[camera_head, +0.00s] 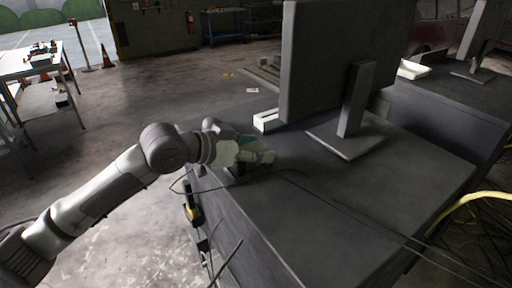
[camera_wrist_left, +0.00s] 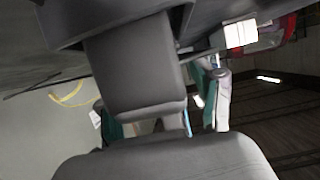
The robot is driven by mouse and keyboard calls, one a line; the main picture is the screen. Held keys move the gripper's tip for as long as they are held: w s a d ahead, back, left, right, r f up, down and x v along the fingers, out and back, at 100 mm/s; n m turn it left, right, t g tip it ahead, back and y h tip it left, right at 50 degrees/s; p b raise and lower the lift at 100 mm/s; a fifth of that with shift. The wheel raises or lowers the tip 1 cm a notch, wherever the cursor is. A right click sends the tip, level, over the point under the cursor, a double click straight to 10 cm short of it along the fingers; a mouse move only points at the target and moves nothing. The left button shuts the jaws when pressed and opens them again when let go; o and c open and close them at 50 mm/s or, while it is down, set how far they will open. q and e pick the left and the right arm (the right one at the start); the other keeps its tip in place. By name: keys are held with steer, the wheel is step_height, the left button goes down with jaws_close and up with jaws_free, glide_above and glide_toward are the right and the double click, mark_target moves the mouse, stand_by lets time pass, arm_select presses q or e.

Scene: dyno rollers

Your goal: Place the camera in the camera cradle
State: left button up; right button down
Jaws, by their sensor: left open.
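My left gripper (camera_head: 262,158) is low over the left edge of the dark desk (camera_head: 380,205), close to the foot of the monitor. Its fingers, with green parts, also show in the left wrist view (camera_wrist_left: 165,118); they are apart. A plain dark grey block (camera_wrist_left: 138,70) shows between them there; I cannot tell what it is or whether the fingers touch it. A pale box-like thing (camera_head: 266,121) stands behind the gripper at the desk's far edge. I cannot pick out the camera or its cradle with certainty. My right gripper is out of view.
A large monitor (camera_head: 335,55) on a flat stand (camera_head: 345,143) rises just right of my gripper. Dark cables cross the desk top. A yellow cable (camera_head: 480,198) hangs at the right. The desk's front part is mostly clear.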

arm_select(q)
steer(key=b+v, duration=0.2)
steer(key=v, duration=1)
steer(key=shift+b, duration=0.4)
steer(key=shift+w, duration=0.1)
stand_by(0.7)
